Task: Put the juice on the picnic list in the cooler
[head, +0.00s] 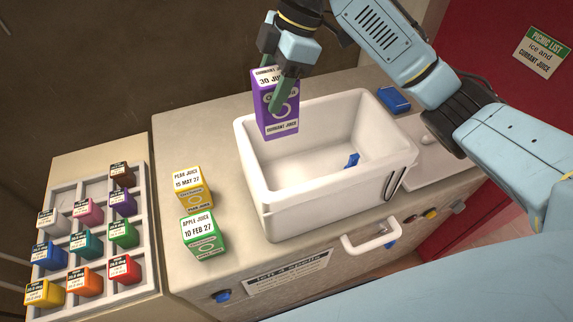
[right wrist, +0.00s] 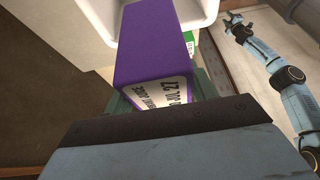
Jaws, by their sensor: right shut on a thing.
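The picnic list (head: 541,52) on the red panel at the upper right reads "ice and currant juice". My right gripper (head: 277,88) is shut on a purple currant juice carton (head: 281,118), which is upright above the back left rim of the white cooler (head: 256,191). The carton (right wrist: 157,47) also fills the middle of the right wrist view. The cooler is open; a small blue thing (head: 352,160) shows inside it. A yellow pear juice carton (head: 192,190) and a green apple juice carton (head: 203,236) stand left of the cooler. In the right wrist view my left gripper (right wrist: 233,19) appears, its fingers apart.
A grey rack (head: 67,193) with several coloured cubes lies at the left. The cooler's white lid (head: 440,165) seems to lie to its right, with a blue block (head: 394,99) behind. The counter behind the pear juice is clear.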

